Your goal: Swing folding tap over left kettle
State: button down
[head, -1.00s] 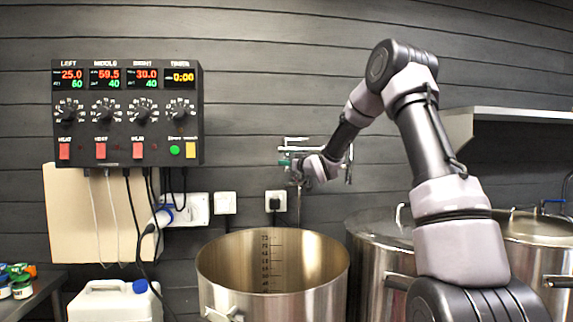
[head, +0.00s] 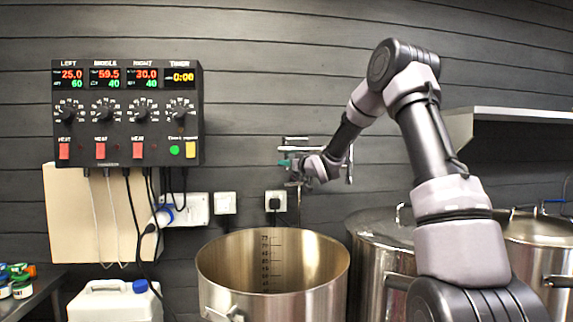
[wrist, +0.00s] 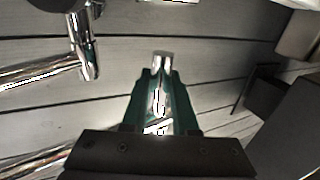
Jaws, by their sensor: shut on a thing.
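The chrome folding tap (head: 297,140) is on the dark plank wall, above the back rim of the open left kettle (head: 212,268). A thin part of the tap hangs down toward the kettle's rear rim. My gripper (head: 285,163) reaches the tap from the right. In the wrist view, the green fingers of my gripper (wrist: 158,82) are closed around a shiny chrome piece of the tap. More chrome tap pipe (wrist: 83,45) shows at upper left there, apart from the fingers. My wrist hides part of the tap in the head view.
A control box (head: 127,112) with dials hangs on the wall at left. Lidded kettles (head: 375,260) stand at right, under a wall shelf (head: 520,115). Sockets (head: 225,203) with cables are behind the left kettle. A white canister (head: 110,303) stands at lower left.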

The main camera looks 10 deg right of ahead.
jog(key=s+d+n+g+y, duration=0.1)
jog(key=s+n+g+y, duration=0.4)
jog(key=s, duration=0.9)
jog(key=shift+s+d+n+y, duration=0.2)
jog(key=shift+d+n+y, duration=0.1)
jog(key=shift+y, duration=0.7)
jog(key=c, duration=0.7)
grip_release()
jog(key=v, duration=1)
jog(key=shift+s+d, duration=0.25)
